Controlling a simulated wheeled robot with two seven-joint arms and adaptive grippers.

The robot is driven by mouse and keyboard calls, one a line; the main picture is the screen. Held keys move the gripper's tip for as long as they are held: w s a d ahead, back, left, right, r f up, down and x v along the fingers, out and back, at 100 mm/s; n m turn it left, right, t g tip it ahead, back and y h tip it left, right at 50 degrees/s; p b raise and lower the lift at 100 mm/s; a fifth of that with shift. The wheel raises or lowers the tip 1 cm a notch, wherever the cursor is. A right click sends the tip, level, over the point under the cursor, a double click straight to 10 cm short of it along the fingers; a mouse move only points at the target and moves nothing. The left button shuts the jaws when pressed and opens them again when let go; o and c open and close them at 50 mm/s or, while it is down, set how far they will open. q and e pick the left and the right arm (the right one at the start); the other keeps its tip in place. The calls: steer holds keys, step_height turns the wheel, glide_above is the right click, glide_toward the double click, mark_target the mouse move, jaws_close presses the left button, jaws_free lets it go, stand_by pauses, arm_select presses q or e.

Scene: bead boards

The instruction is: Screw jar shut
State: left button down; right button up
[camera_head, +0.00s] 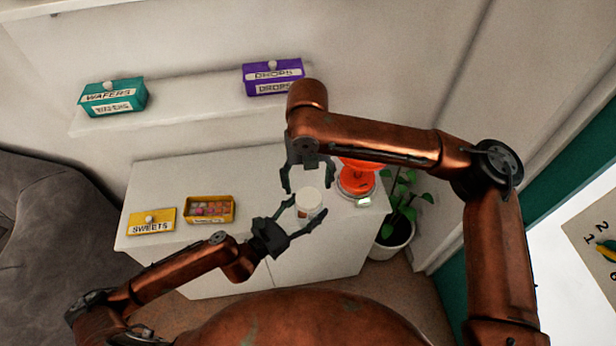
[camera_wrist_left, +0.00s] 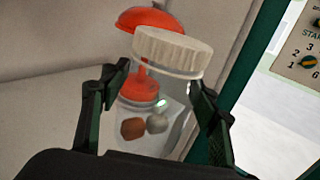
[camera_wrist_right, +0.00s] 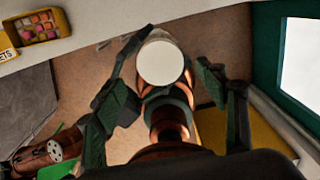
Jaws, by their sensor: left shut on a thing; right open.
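A clear jar (camera_wrist_left: 165,105) with a white ribbed lid (camera_wrist_left: 174,50) on top stands between the fingers of my left gripper (camera_head: 309,208), which is shut on its sides. Brown and pale pieces show inside the jar. The lid is also seen from above in the head view (camera_head: 309,197) and in the right wrist view (camera_wrist_right: 161,63). How tightly the lid sits cannot be told. My right gripper (camera_head: 307,187) is open just above the jar, fingers pointing down; in the right wrist view its fingers are on either side of the lid, apart from it on the right.
A red dispenser-like thing (camera_head: 358,178) stands on the white cabinet (camera_head: 165,184) behind the jar. A yellow SWEETS lid (camera_head: 152,222) and an open box of sweets (camera_head: 209,210) lie left. WAFERS (camera_head: 113,97) and DROPS (camera_head: 272,78) boxes sit on the shelf. A potted plant (camera_head: 394,235) stands right.

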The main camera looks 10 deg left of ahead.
mark_target(308, 197)
step_height(308, 197, down, 6)
steer(key=shift+r, duration=0.1)
steer(key=shift+c, duration=0.5)
